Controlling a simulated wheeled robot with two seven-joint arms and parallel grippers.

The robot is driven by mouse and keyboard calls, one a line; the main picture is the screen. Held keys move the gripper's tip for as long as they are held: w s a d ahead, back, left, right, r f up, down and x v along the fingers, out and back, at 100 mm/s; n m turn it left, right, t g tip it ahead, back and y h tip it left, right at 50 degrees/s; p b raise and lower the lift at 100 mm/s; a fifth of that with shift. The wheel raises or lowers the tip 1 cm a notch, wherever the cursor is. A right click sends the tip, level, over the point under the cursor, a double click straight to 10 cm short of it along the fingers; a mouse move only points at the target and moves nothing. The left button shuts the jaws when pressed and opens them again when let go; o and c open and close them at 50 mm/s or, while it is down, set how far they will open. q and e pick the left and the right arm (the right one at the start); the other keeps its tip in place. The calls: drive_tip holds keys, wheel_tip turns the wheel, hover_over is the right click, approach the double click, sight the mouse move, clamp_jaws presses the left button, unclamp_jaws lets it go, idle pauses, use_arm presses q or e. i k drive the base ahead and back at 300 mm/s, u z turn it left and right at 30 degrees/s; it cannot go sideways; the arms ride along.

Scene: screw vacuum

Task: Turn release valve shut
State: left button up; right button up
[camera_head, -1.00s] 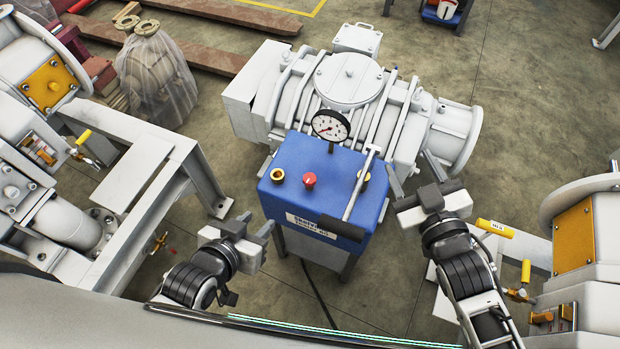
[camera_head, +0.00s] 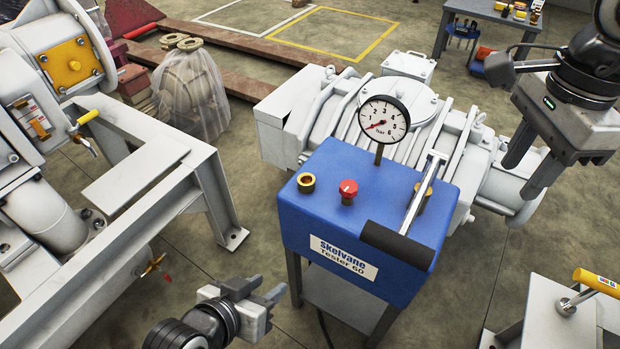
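Neither gripper touches the knob.
The tester also carries a brass port (camera_head: 306,182), a round gauge (camera_head: 384,120) with its needle near the low end, and a pump lever with a black grip (camera_head: 397,245). A white pump (camera_head: 335,110) lies behind. White frames flank the box left and right.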

sight(347, 188)
drive_tip(key=u, duration=2.1)
drive_tip(key=i, duration=0.6)
drive_tip(key=z, duration=1.95)
